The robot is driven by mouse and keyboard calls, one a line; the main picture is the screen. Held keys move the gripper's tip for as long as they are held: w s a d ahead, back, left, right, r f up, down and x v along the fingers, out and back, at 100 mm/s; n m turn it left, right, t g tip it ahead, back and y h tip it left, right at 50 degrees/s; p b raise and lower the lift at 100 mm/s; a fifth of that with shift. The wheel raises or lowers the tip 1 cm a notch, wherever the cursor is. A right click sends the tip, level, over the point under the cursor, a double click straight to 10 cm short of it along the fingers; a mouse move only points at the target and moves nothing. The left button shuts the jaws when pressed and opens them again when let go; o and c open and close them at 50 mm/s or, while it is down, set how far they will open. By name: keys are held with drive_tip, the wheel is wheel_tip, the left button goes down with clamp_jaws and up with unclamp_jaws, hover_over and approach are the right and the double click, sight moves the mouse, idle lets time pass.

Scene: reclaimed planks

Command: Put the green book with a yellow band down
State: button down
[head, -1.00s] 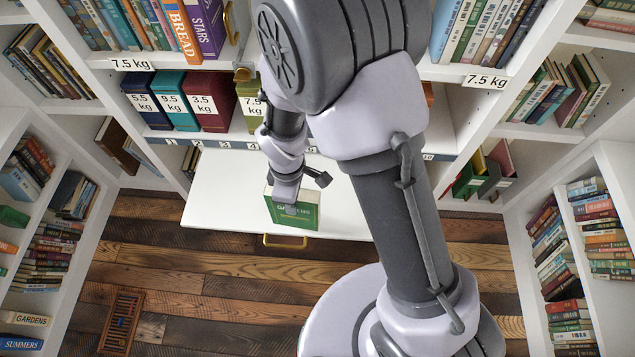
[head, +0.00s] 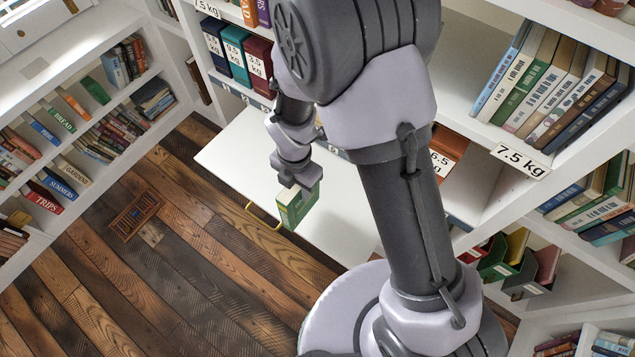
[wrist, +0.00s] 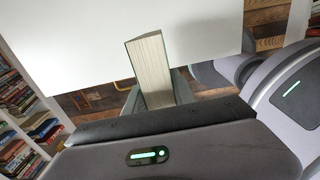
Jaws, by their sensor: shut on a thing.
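The green book (head: 297,206) hangs from my gripper (head: 294,184) in the head view, over the front part of the white pull-out board (head: 235,152). My gripper is shut on it. In the wrist view the book (wrist: 150,68) stands out from the jaws with its cream page edges facing the camera, and the white board (wrist: 70,40) lies behind it. I cannot make out a yellow band. Whether the book touches the board is not clear.
The board has a yellow handle (head: 262,215) at its front edge and bare room left of the book. Binders (head: 236,55) with weight labels stand on the shelf behind. A bookcase (head: 70,140) stands at the left. A brown floor vent (head: 136,215) lies in the plank floor.

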drive_tip(key=w+d+f+b, duration=0.3)
drive_tip(key=w+d+f, duration=0.1)
drive_tip(key=w, duration=0.1)
drive_tip(key=shift+w+d+f, duration=0.15)
drive_tip(key=shift+w+d, duration=0.05)
drive_tip(key=shift+d, duration=0.15)
drive_tip(key=c, duration=1.1)
unclamp_jaws()
drive_tip(key=shift+o, duration=0.3)
